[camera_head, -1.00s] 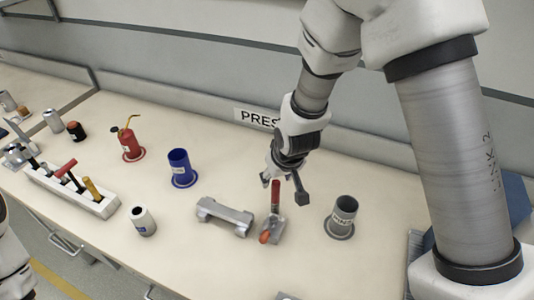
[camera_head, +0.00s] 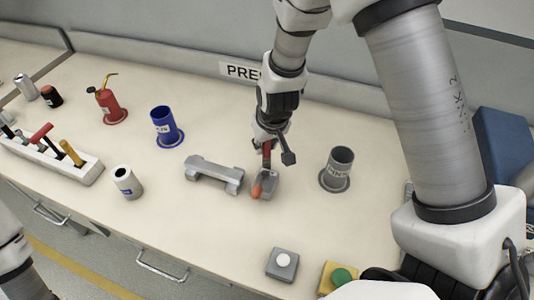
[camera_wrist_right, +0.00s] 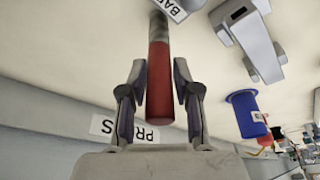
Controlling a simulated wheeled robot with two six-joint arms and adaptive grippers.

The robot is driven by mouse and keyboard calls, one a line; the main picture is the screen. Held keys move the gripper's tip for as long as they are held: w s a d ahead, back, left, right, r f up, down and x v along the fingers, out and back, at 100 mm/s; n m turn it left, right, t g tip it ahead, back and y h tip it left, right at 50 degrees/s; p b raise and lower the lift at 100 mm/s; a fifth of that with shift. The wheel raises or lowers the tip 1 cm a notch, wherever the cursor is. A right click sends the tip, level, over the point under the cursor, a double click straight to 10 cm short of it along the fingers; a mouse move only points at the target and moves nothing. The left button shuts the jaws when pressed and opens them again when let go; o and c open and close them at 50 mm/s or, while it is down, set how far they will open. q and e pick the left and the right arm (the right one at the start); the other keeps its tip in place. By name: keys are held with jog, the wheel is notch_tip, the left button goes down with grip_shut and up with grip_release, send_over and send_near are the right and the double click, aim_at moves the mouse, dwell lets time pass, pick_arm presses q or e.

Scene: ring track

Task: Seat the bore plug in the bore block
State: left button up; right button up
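A red-handled plug (camera_head: 267,149), which I take for the bore plug, stands upright at a small grey block (camera_head: 270,184) with an orange part on its front. In the right wrist view the red handle (camera_wrist_right: 160,85) lies between the fingers, with a grey section beyond it. My right gripper (camera_head: 268,139) is around the handle, with narrow gaps at both fingers (camera_wrist_right: 159,72), so it looks open. I cannot tell for sure which piece is the bore block; a grey raised-end fixture (camera_head: 213,173) stands just left of the plug. My left gripper is out of view.
A grey cup (camera_head: 338,170) stands close right of the plug. A blue cup (camera_head: 164,126), red oil can (camera_head: 111,104), white cylinder (camera_head: 126,182) and tool rack (camera_head: 80,174) stand left. White-button (camera_head: 282,264) and green-button boxes (camera_head: 340,279) sit at the front. Bare bench lies between.

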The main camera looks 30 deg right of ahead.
grip_shut()
